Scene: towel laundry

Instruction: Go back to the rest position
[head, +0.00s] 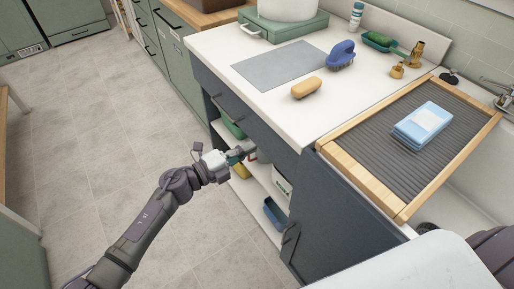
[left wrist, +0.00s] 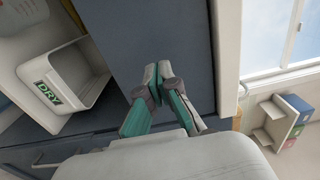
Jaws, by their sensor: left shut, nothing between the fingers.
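My left gripper (head: 243,155) reaches from the left toward the open shelves under the white counter (head: 247,83). In the left wrist view its two fingers (left wrist: 157,75) are together with nothing between them, in front of a dark blue panel (left wrist: 150,30). A white bin with a green DRY label (left wrist: 46,92) shows to the left in that view. My right gripper is not in view; only part of my right arm shows at the bottom right of the head view.
A blue folded packet (head: 423,124) lies on the ribbed drain tray (head: 365,150). A blue container (head: 274,213) is on the low shelf. The tiled floor (head: 90,130) at left is clear.

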